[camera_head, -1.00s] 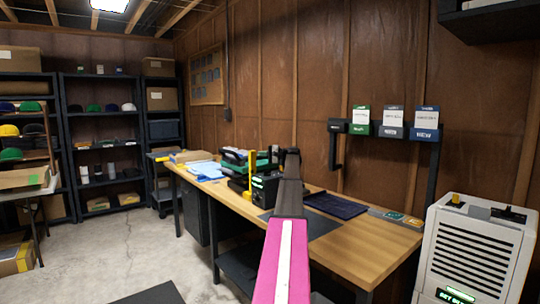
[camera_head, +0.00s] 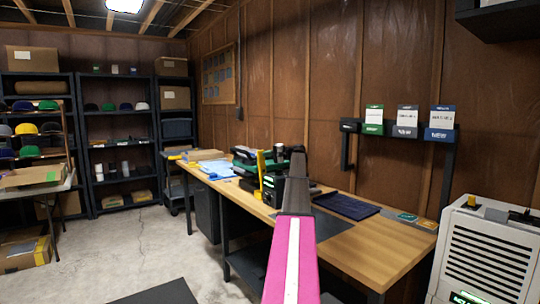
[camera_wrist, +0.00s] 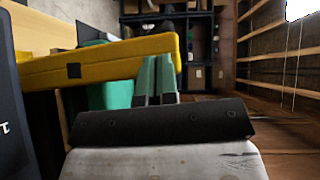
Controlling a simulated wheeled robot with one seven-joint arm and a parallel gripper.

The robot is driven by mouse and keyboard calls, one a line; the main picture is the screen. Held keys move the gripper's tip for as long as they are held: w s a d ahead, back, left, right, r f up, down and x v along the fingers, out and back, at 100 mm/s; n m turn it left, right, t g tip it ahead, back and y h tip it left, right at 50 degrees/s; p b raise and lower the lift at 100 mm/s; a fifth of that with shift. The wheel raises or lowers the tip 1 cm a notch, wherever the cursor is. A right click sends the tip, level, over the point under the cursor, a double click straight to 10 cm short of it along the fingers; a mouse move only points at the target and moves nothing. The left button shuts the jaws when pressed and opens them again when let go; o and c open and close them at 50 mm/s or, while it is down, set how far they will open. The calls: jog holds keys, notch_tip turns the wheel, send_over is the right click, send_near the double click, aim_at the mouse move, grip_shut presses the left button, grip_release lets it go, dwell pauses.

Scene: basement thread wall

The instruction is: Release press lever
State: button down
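The press (camera_head: 270,188), a dark machine with a small lit panel, stands on the wooden workbench and is partly hidden by my arm. Its yellow lever (camera_head: 260,167) stands upright beside my arm's end. In the wrist view the yellow lever (camera_wrist: 85,62) runs across the left and middle as a thick bar ending just right of my fingers. My gripper (camera_wrist: 155,60) has two grey-green fingers close together, overlapping the bar near its end. The lever does not visibly lie between them. I cannot tell whether they touch it.
The workbench (camera_head: 365,245) carries papers, a green-and-black machine (camera_head: 245,158) and a dark mat (camera_head: 345,205). A white unit (camera_head: 490,250) stands at its right end. Shelves with caps and boxes line the back; open floor lies left.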

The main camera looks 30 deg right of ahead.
jog(key=s+a+f+n+g+h, duration=0.1)
jog(key=a+f+n+h, duration=0.1)
jog(key=a, duration=1)
jog(key=shift+f+n+h, duration=0.4)
jog(key=shift+h, duration=0.2)
jog(key=shift+a+g, duration=0.1)
jog(key=shift+g, duration=0.2)
